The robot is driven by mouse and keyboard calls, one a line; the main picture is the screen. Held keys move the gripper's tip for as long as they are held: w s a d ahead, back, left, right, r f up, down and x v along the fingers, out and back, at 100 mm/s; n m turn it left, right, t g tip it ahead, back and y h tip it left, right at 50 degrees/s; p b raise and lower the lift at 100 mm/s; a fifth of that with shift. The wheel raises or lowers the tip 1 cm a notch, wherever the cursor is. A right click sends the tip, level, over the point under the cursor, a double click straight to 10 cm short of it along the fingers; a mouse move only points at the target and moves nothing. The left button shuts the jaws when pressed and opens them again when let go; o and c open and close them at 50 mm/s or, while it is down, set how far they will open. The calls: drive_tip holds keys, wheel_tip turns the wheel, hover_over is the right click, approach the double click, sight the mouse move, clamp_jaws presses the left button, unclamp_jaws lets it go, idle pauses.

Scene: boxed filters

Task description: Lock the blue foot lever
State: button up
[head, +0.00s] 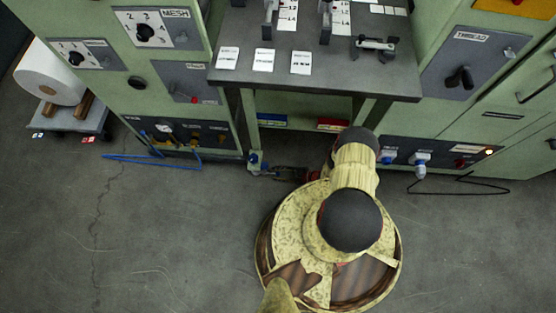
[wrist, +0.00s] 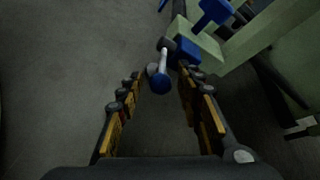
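In the head view the blue part of the foot lever (head: 254,157) is small, low at the bench's left leg. My gripper (wrist: 159,76) is open, with the knob between its fingertips and visible gaps on both sides. In the head view my gripper (head: 279,173) is low at the floor, just right of the lever. I cannot tell whether a finger touches it.
The grey bench (head: 315,82) overhangs the lever, with white cards on its top. A blue cable (head: 152,162) lies on the floor to the left and a black cable (head: 458,189) to the right. Green cabinets stand on both sides. The floor at lower left is clear.

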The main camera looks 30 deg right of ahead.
drive_tip(key=v, duration=1.2)
drive_tip(key=shift+r, duration=0.15)
idle(0.5)
